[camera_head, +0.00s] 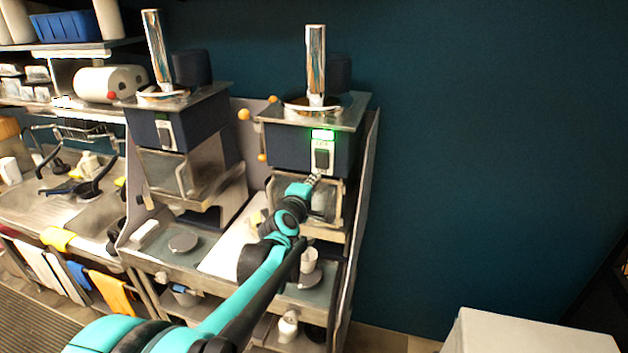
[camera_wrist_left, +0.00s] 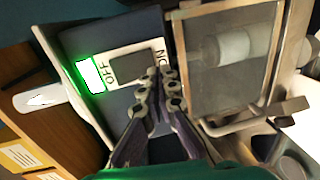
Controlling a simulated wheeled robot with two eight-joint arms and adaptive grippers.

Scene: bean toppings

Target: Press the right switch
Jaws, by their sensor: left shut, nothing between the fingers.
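The right switch (camera_head: 322,156) is a dark rocker on a light plate on the front of the right machine (camera_head: 345,138). A green light (camera_head: 322,134) glows just above it. In the left wrist view the switch (camera_wrist_left: 129,96) lies between the letters OFF and NO, with the green light (camera_wrist_left: 90,76) beside the OFF end. My left gripper (camera_head: 314,178) is shut and empty, with its tips at the lower end of the switch. In the left wrist view its fingertips (camera_wrist_left: 160,78) overlap the switch's edge near the ON end; I cannot tell whether they touch. My right gripper is not in view.
The left machine (camera_head: 185,108) has its own switch (camera_head: 166,135). A framed clear door (camera_wrist_left: 226,52) sits right beside the right switch. A cup (camera_head: 309,259) stands below my arm. A white box (camera_head: 525,333) is at the lower right. A sink area is at the left.

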